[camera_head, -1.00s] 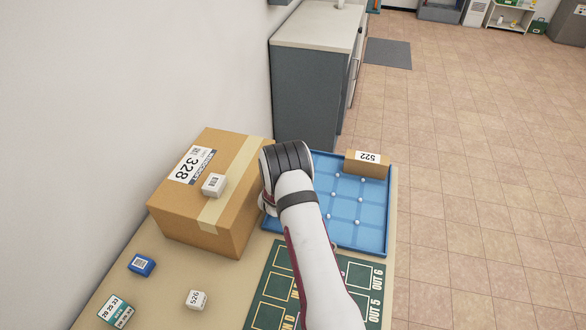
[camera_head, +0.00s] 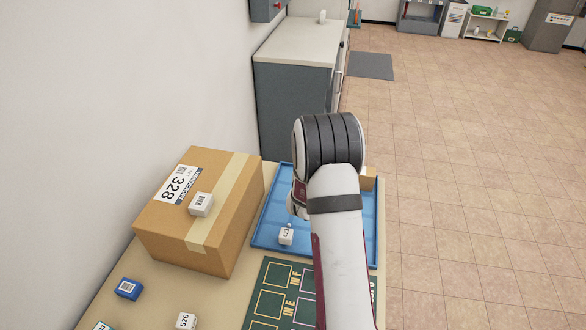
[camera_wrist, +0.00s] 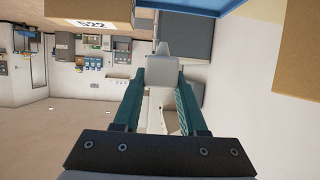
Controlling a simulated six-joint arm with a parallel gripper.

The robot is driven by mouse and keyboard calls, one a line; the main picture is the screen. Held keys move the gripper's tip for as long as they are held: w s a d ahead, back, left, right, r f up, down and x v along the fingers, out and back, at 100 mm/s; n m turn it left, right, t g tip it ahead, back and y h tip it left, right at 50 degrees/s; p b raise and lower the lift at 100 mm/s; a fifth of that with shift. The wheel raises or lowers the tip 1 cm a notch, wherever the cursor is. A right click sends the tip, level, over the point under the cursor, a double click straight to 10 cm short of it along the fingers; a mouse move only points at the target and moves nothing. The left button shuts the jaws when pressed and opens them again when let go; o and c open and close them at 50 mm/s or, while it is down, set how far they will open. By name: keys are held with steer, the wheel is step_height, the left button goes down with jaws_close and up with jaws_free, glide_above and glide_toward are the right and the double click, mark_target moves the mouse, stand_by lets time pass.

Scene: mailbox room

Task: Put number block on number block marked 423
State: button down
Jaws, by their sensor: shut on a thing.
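A small white block marked 423 (camera_head: 286,237) sits in the front left part of the blue tray (camera_head: 258,240) in the head view. My gripper's fingers are hidden behind my wrist and forearm there. In the wrist view my gripper (camera_wrist: 162,74) has its two teal fingers closed on a pale grey-white block (camera_wrist: 160,66). No number shows on the held block. Its height above the tray and its distance from the 423 block cannot be told.
A large cardboard box marked 328 (camera_head: 232,225) with a small white block (camera_head: 201,204) on top stands left of the tray. A blue block (camera_head: 129,289) and a white block marked 526 (camera_head: 186,321) lie in front. A cardboard box (camera_head: 370,181), marked 522 in the wrist view, is mostly hidden.

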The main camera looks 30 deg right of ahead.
steer(key=s+a+r+m+g+h, duration=0.2)
steer(key=s+a+r, duration=0.15)
steer(key=s, duration=0.55)
steer(key=s+a+r+m+g+h, duration=0.1)
steer(key=s+a+r+m+g, duration=0.2)
steer(key=s, duration=0.5)
glide_above(286, 233)
step_height(286, 233, down, 8)
steer(key=shift+r, duration=0.2)
steer(key=shift+f, duration=2)
steer(key=shift+c, duration=2.3)
jaws_free()
steer(key=shift+f, duration=0.15)
